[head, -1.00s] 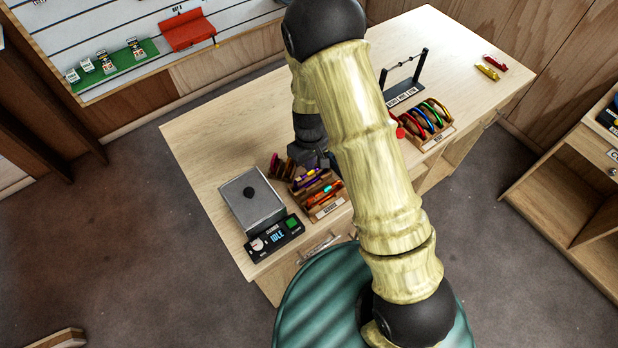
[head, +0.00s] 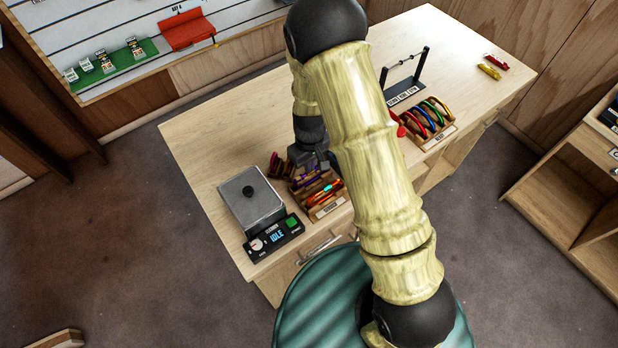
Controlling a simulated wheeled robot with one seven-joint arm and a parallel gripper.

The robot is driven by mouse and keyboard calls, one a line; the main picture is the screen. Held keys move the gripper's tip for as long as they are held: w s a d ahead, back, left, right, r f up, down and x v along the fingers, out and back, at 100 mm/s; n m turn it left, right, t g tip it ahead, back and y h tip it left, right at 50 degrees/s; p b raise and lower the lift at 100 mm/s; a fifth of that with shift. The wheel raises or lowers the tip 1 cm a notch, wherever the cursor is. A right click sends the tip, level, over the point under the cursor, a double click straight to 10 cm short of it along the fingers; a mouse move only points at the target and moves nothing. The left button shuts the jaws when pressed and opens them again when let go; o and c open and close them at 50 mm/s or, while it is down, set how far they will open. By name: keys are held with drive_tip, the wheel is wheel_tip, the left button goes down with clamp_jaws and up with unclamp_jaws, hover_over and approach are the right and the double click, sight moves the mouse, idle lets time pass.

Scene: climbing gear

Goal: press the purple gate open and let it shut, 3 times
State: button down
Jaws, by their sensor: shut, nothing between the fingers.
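A wooden rack (head: 328,208) stands near the front of the workbench and holds several coloured carabiners in a row. Purple (head: 311,171) shows toward the back of this row, close beside my gripper; the picture is too small to tell the purple gate itself or how far it stands open. My gripper (head: 311,163) is dark and hangs down at the back of the rack. It is shut and empty. My pale arm hides part of it and the right side of the rack. I cannot tell whether the fingertips touch the purple carabiner.
A grey-lidded box with a panel reading IDLE (head: 252,203) stands left of the rack. A second rack of coloured rings (head: 437,137) and a dark stand (head: 405,95) lie beyond my arm. The bench's back left is clear.

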drive_tip(key=shift+f+b, duration=0.4)
drive_tip(key=shift+f, duration=0.2)
drive_tip(key=shift+r, duration=0.1)
drive_tip(key=shift+r+p, duration=2.65)
drive_tip(key=shift+r, duration=0.9)
drive_tip(key=s+d+r+m+t+b, duration=0.2)
drive_tip(key=s+d+r+m+b, duration=0.4)
drive_tip(key=s+d, duration=0.6)
wheel_tip(320, 180, up, 3)
drive_tip(key=d+b, duration=0.1)
drive_tip(key=b, duration=0.2)
drive_tip(key=shift+s+d+m+t+b, duration=0.25)
drive_tip(key=shift+m+t+b, duration=0.05)
drive_tip(key=shift+m+b, duration=0.1)
drive_tip(key=shift+f, duration=0.1)
